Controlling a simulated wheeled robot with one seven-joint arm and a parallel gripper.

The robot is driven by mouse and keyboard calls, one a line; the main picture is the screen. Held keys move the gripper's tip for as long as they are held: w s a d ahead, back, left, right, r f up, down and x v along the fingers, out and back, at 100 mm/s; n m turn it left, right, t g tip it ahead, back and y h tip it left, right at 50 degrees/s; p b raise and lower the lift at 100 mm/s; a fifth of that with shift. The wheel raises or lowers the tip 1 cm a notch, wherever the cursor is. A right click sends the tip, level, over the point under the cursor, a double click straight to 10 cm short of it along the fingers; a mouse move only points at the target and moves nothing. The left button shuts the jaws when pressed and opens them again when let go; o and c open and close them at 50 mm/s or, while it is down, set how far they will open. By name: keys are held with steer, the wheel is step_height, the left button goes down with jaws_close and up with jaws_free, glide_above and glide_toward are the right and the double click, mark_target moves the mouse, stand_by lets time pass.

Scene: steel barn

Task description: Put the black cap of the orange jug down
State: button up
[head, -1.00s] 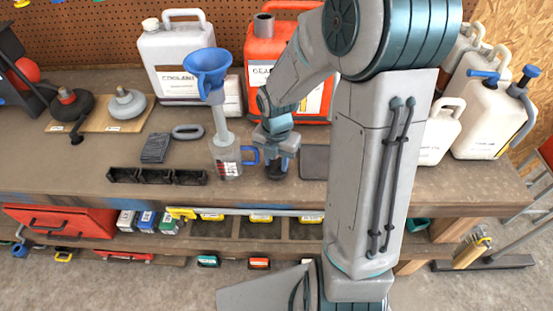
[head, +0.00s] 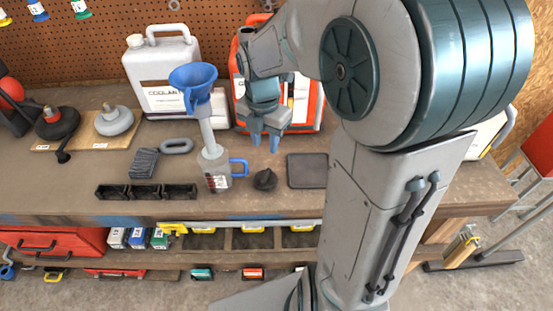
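The black cap (head: 265,180) lies on the bench top, right of the measuring jug with the blue handle. My gripper (head: 264,147) is above and behind the cap, apart from it, with its two blue fingertips spread and nothing visible between them. The orange jug (head: 305,114) stands at the back of the bench, partly hidden behind my gripper and arm.
A measuring jug (head: 215,176) with a blue funnel (head: 193,80) stands left of the cap. A dark flat tray (head: 307,171) lies close on the right. Small black bins (head: 146,192) sit near the front edge. A white coolant jug (head: 164,72) stands behind.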

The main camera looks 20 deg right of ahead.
steer(key=s+r+m+t, duration=0.3)
steer(key=s+m, duration=1)
steer(key=m, duration=1.3)
steer(key=shift+s+r, duration=0.25)
steer(key=shift+r, duration=0.2)
